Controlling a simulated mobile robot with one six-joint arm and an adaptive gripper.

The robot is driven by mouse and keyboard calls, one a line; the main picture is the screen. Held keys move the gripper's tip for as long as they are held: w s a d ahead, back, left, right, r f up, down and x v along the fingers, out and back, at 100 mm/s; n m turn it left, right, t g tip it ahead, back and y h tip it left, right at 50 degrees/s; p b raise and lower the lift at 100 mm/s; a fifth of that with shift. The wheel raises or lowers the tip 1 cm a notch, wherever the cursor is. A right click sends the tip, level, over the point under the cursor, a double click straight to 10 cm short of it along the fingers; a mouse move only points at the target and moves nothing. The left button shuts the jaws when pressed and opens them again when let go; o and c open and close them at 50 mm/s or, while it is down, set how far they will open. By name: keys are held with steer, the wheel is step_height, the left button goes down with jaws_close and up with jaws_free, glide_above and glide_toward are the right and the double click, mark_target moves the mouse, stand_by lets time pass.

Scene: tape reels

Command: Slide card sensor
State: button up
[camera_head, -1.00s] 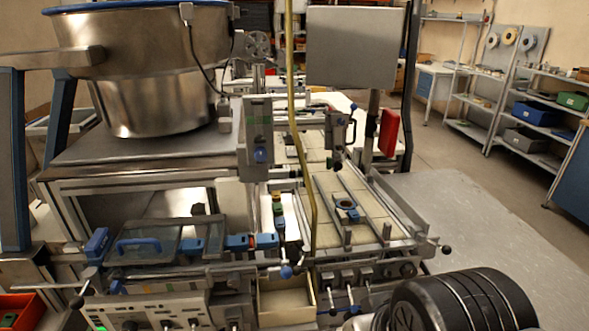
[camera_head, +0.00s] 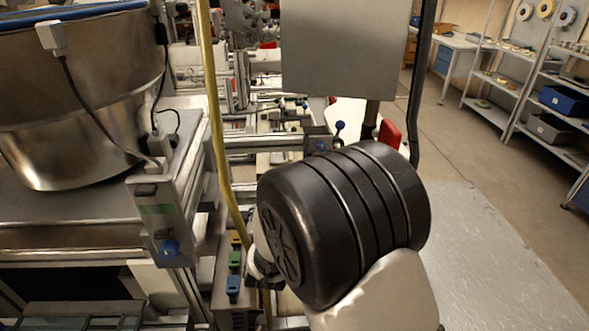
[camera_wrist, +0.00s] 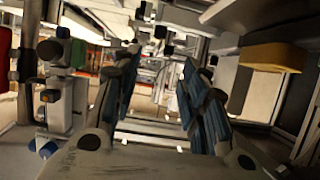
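I cannot tell for certain which part is the card sensor. A grey upright bracket with a blue knob (camera_head: 165,215) stands at the left in the head view. A smaller bracket with a blue-tipped lever (camera_head: 318,140) shows farther back, partly behind my black arm link. In the wrist view, my gripper (camera_wrist: 160,80) has its two fingers, lined with blue pads, well apart and nothing between them. A grey fitting with blue knobs (camera_wrist: 60,85) stands to the left of the fingers. In the head view, my arm hides most of my gripper.
A steel bowl (camera_head: 75,100) fills the left. A yellow upright pole (camera_head: 212,100) and a grey panel (camera_head: 345,50) rise near the arm. A yellow-orange block (camera_wrist: 272,57) is at the right in the wrist view. Floor at the right is open, with shelves (camera_head: 545,90) beyond.

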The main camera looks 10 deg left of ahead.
steer(key=b+x, duration=0.3)
steer(key=x, duration=1.4)
steer(key=shift+w, duration=0.4)
steer(key=shift+c, duration=0.2)
jaws_close()
